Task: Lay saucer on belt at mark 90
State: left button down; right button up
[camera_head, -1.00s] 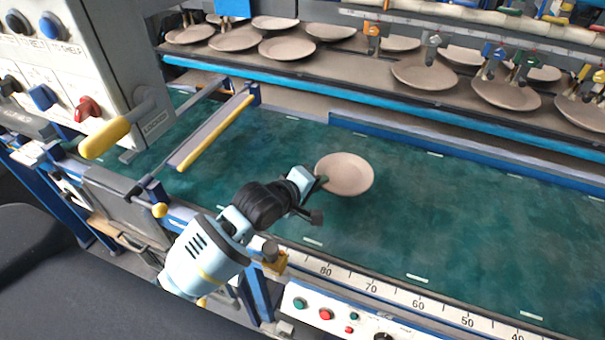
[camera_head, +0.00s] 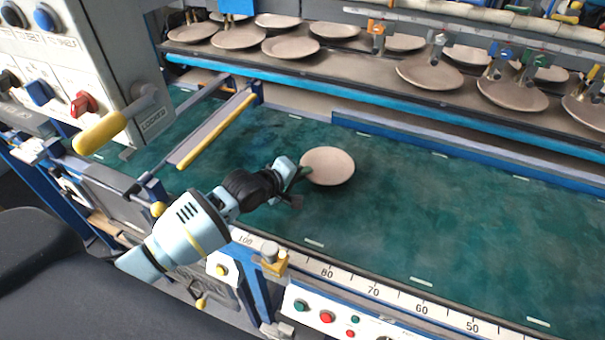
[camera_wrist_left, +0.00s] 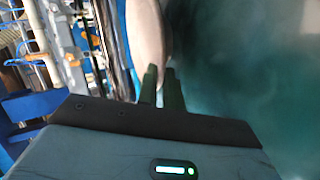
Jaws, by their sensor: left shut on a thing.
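A pale pinkish-beige saucer (camera_head: 330,166) is held over the green belt (camera_head: 420,225) in the head view. My left gripper (camera_head: 302,171) is shut on the saucer's left rim. In the left wrist view the saucer (camera_wrist_left: 146,35) shows nearly edge-on between the dark fingers (camera_wrist_left: 162,85). I cannot tell for sure how high it is above the belt. The number scale (camera_head: 385,292) runs along the belt's near edge, with 100, 80, 70, 60 and 50 readable. The 90 is hidden behind a brass-coloured clamp. My right gripper is not in view.
A rack shelf (camera_head: 370,75) with several saucers and coloured clips stands behind the belt. A control cabinet with a yellow handle (camera_head: 101,133) is at the left. A yellow-edged bar (camera_head: 217,131) crosses the belt's left part. The belt's right side is clear.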

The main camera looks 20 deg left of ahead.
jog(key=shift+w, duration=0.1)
pick_arm(q)
jog(key=shift+f, duration=0.15)
jog(key=c, duration=1.8)
grip_release()
